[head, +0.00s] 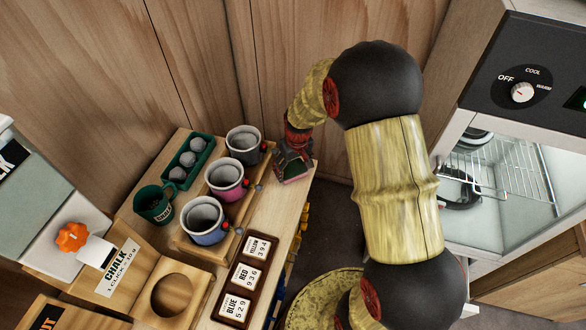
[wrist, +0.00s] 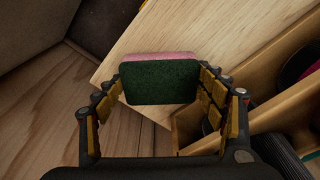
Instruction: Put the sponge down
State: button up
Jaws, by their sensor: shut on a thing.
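The sponge (wrist: 160,82), with a dark green face and a pink layer behind it, sits between the two fingers of my gripper (wrist: 165,88) in the wrist view. The fingers press on its two sides. In the head view my gripper (head: 292,168) is over the far right corner of the wooden table (head: 268,205), and a strip of the sponge (head: 296,179) shows below it. Whether the sponge touches the table top cannot be told.
Several cups, among them a blue one (head: 203,222), stand in a wooden holder left of my gripper. A green mug (head: 153,204), a ball tray (head: 190,160) and a number-card holder (head: 243,280) are also on the table. Bare wood lies along its right side.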

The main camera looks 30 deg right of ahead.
jog(key=shift+f, duration=0.1)
jog(key=shift+f, duration=0.15)
jog(key=o, duration=1)
notch_tip(320, 180, up, 12)
jog(key=s+p, duration=0.2)
notch_tip(320, 180, up, 13)
jog(key=t, duration=0.2)
send_over(295, 173)
jog(key=s+a, duration=0.6)
jog(key=s, duration=0.1)
jog(key=s+a+r+t, duration=0.1)
jog(key=s+a+r, duration=0.1)
jog(key=s, duration=0.5)
jog(key=s+a+r, duration=0.2)
jog(key=s+r, duration=0.3)
jog(key=s, duration=0.3)
jog(key=shift+a+t, duration=0.35)
jog(key=shift+t, duration=0.05)
